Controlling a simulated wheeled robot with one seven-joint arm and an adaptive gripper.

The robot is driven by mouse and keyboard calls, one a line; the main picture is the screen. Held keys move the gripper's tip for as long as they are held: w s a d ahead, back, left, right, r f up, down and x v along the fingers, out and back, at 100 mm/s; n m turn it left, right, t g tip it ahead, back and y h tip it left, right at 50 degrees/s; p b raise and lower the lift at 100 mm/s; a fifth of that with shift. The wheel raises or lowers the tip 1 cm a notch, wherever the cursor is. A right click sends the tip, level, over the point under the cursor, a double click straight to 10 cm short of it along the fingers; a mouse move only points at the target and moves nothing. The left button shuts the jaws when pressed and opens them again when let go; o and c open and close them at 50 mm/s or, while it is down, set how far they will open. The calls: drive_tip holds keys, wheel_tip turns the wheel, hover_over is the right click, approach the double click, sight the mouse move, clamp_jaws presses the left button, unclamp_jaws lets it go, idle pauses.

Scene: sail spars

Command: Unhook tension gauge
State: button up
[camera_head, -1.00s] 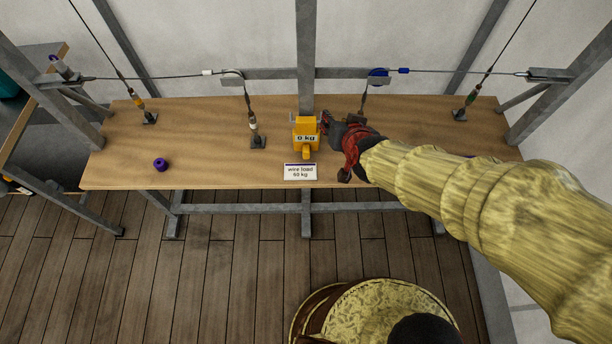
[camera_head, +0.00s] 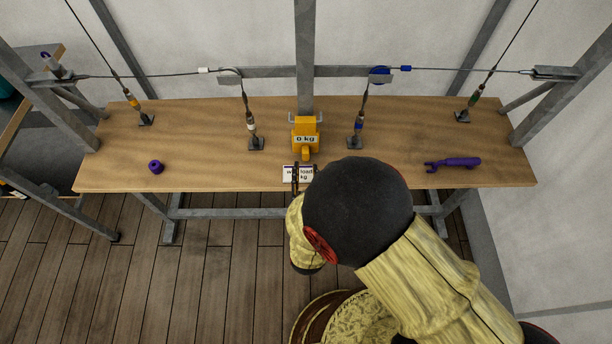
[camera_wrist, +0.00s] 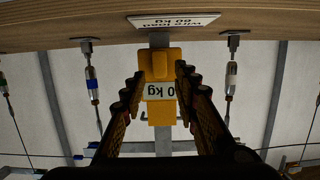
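The tension gauge (camera_head: 305,129) is a yellow block reading "0 kg" with a yellow hook-like part below. It sits at a grey bracket on the central post, above the bench. In the wrist view the gauge (camera_wrist: 160,112) appears upside down. My gripper (camera_head: 303,172) is in front of the gauge, near the bench's front edge, partly hidden by my arm. In the wrist view the fingers of my gripper (camera_wrist: 160,76) are spread, with the gauge seen between them. I see no contact, and the gripper is empty.
A card reading "wire load" (camera_head: 291,170) is at the bench's front edge, partly covered by my fingers. Wires with turnbuckles (camera_head: 252,127) stand on both sides of the gauge.

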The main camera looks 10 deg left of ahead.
sight(306, 158)
drive_tip(key=b+x, duration=0.2)
drive_tip(key=x, duration=0.5)
drive_tip(key=shift+d, duration=0.1)
drive_tip(key=shift+s+r, duration=0.1)
drive_tip(key=shift+s, duration=0.1)
drive_tip(key=shift+c, duration=1.2)
clamp_jaws()
